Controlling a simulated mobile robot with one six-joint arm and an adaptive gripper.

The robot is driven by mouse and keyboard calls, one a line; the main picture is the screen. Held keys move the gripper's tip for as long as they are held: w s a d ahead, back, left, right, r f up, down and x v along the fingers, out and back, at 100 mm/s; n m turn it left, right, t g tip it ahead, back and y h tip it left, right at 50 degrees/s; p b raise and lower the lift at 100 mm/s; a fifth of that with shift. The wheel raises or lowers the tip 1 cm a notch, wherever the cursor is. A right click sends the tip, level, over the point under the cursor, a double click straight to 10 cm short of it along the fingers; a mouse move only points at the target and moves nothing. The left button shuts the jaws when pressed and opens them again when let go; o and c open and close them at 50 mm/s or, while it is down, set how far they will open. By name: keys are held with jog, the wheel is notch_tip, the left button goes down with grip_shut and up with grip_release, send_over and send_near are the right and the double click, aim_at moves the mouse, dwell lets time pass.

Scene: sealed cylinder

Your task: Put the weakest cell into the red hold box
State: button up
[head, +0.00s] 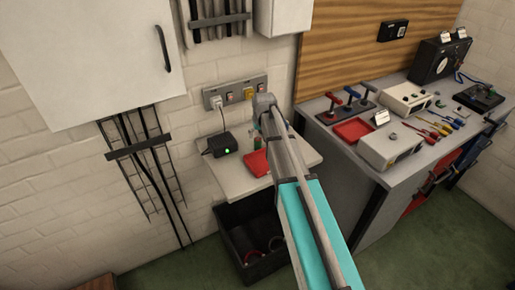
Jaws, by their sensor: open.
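A red box-like thing (256,164) sits on the small white shelf (238,183) against the wall, partly hidden by my arm. A shallow red tray (353,130) lies on the grey bench to the right. I cannot tell from this view which one is the hold box. My arm reaches over the shelf, and my gripper (260,137) is at its far end, small and mostly hidden, just above the shelf's red thing. It is open. A small dark-green shape shows there, too small to identify. No cell can be made out clearly.
A black charger-like box (222,144) with a green light stands on the shelf, its cable running to a wall socket strip (234,92). A dark crate (251,241) is below. The grey bench (371,174) holds meters, screwdrivers and stands. A white cabinet (92,59) hangs at left.

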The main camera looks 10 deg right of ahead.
aim_at(258, 139)
jog(key=shift+f, duration=0.25)
dwell(0.3)
jog(key=shift+b+x, duration=2.55)
jog(key=shift+s+a, duration=0.1)
jog(key=shift+a, duration=0.05)
grip_shut()
